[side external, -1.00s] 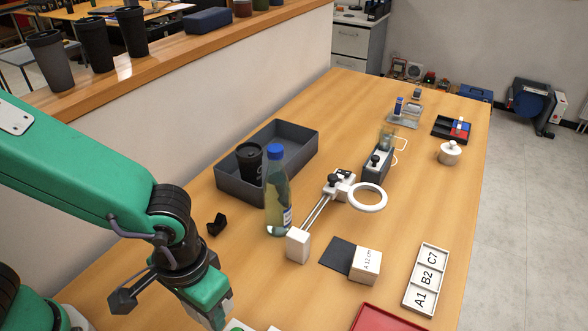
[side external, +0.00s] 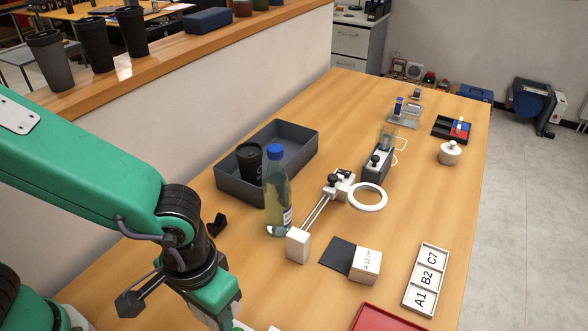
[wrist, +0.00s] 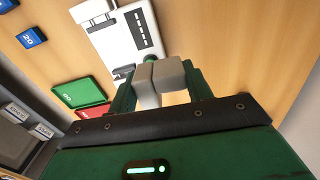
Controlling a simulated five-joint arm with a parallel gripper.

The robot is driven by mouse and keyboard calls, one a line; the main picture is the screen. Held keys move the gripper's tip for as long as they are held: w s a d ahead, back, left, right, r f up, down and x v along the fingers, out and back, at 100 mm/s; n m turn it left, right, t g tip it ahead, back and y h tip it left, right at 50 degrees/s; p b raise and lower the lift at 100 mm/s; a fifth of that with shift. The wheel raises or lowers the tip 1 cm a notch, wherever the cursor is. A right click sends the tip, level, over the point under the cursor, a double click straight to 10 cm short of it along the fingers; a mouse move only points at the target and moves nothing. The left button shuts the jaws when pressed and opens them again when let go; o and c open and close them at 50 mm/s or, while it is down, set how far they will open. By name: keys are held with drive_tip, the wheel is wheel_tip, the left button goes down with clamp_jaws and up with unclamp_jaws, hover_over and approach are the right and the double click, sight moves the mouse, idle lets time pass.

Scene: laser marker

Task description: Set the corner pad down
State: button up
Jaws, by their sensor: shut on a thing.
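My gripper (wrist: 153,64) is shut in the wrist view. Its two pale grey inner faces come together between the green fingers. A small dark piece, the corner pad (wrist: 150,58) as far as I can tell, shows at the tips; most of it is hidden. In the side view my gripper is at the lower left and its fingertips are largely cut off by the bottom edge. A small black angled piece (side external: 217,225) lies on the table just right of my wrist, apart from it.
Beyond the tips is a white slotted device (wrist: 135,40). The grey bin (side external: 300,155) holds a black cup, with a bottle (side external: 276,200) beside it. A ring stand (side external: 368,198), a labelled tray (side external: 445,258) and a red tray (side external: 375,320) lie to the right.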

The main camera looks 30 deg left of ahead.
drive_tip(key=w+d, duration=0.4)
drive_tip(key=d, duration=0.7)
drive_tip(key=shift+w+n, duration=0.3)
drive_tip(key=shift+w, duration=0.05)
hover_over(303, 299)
wheel_tip(303, 299, down, 7)
drive_tip(key=shift+f, duration=2)
drive_tip(key=shift+f, duration=0.15)
drive_tip(key=o, duration=0.9)
drive_tip(key=shift+o, duration=0.2)
wheel_tip(303, 299, up, 12)
drive_tip(key=shift+r, duration=0.2)
